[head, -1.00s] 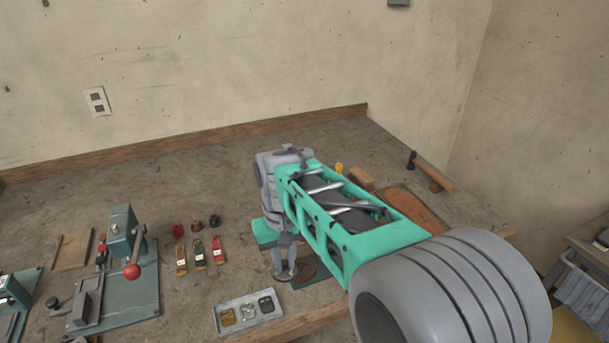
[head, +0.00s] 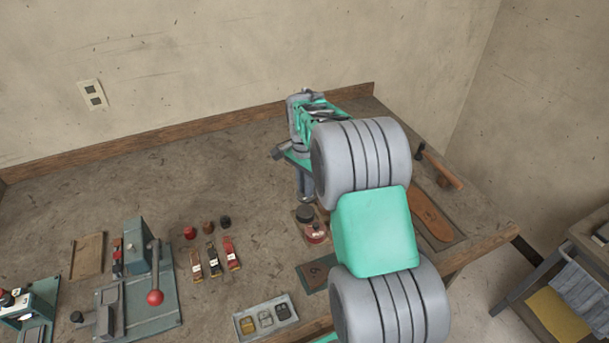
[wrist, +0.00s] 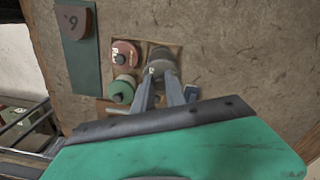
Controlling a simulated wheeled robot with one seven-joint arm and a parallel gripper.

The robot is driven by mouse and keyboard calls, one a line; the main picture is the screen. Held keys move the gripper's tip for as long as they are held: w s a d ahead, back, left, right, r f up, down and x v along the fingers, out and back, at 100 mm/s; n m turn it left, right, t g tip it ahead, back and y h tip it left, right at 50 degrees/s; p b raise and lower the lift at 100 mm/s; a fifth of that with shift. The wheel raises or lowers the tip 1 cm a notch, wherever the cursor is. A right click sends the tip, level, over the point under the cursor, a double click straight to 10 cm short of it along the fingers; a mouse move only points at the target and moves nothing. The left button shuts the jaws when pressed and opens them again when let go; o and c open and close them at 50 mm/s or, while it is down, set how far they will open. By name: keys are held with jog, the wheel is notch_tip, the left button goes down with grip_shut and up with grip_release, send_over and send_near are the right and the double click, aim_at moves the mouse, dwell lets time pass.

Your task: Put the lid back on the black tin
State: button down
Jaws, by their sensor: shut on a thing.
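The black tin (head: 305,215) stands on a small board on the bench, directly below my gripper (head: 305,199) in the head view. In the wrist view, my gripper (wrist: 161,82) points at the dark round top of the black tin (wrist: 162,55). The fingers are close together and shut on the lid, which is mostly hidden by them. I cannot tell whether the lid is seated or held just above the tin. A red-topped tin (wrist: 125,54) and a green-topped tin (wrist: 122,90) stand close beside it.
A green mat with a brown piece (head: 317,273) lies in front of the tins. A metal tray (head: 265,317) holds small items near the front edge. A sole-shaped board (head: 431,215) lies to the right.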

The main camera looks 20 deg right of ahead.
aim_at(305, 211)
jog(key=shift+a+f+b, duration=0.1)
jog(key=shift+f+b, duration=1.95)
jog(key=shift+f, duration=1.2)
jog(key=shift+s+a, duration=0.15)
jog(key=shift+f, duration=0.15)
jog(key=c, duration=1.3)
grip_release()
jog(key=shift+o, duration=0.3)
jog(key=o, duration=0.4)
jog(key=shift+o, duration=0.2)
